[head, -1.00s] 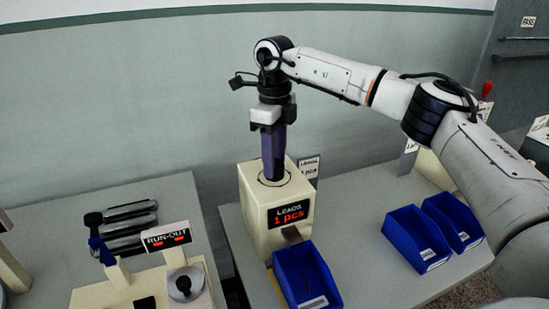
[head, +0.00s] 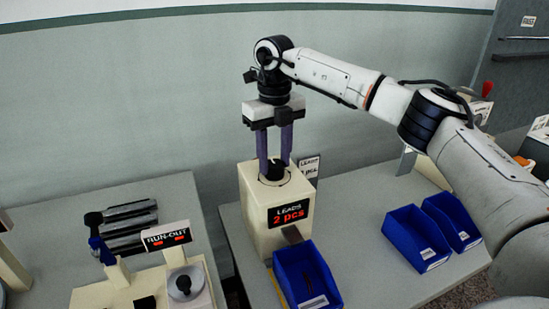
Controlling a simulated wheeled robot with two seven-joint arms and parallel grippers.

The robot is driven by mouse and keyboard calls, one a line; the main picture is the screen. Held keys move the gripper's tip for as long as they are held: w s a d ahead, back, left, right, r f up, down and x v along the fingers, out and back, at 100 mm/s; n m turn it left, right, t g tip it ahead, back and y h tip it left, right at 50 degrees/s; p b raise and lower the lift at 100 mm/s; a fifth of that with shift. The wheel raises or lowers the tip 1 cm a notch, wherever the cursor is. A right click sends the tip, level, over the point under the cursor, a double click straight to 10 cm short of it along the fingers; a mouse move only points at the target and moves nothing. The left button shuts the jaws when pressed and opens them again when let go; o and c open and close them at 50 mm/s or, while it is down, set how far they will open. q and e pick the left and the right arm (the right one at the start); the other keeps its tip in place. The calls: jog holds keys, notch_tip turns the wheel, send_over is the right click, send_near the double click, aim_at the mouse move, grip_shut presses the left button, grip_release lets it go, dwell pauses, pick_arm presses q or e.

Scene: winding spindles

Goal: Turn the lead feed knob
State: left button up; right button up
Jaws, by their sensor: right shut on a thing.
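The lead feeder (head: 254,222) is a cream box with a display that reads "LEADS 2 pcs". Its dark knob (head: 274,171) is on top, inside a ring. My right gripper (head: 274,164) points straight down from above, its two purple fingers on either side of the knob and shut on it. The fingertips partly hide the knob. A blue bin (head: 328,288) stands at the feeder's front below its chute, with a thin dark piece inside. My left gripper is not in view.
Two more blue bins (head: 408,229) (head: 446,213) stand to the right on the grey table. The run-out station (head: 168,239) and several dark cylinders (head: 128,228) are on the left table. A gap separates the tables.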

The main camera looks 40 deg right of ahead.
aim_at(275, 164)
jog(key=shift+r, duration=0.1)
jog(key=o, duration=1.1)
jog(key=shift+c, duration=0.2)
notch_tip(275, 164, up, 10)
jog(key=shift+r+b, duration=0.15)
jog(key=shift+b, duration=0.15)
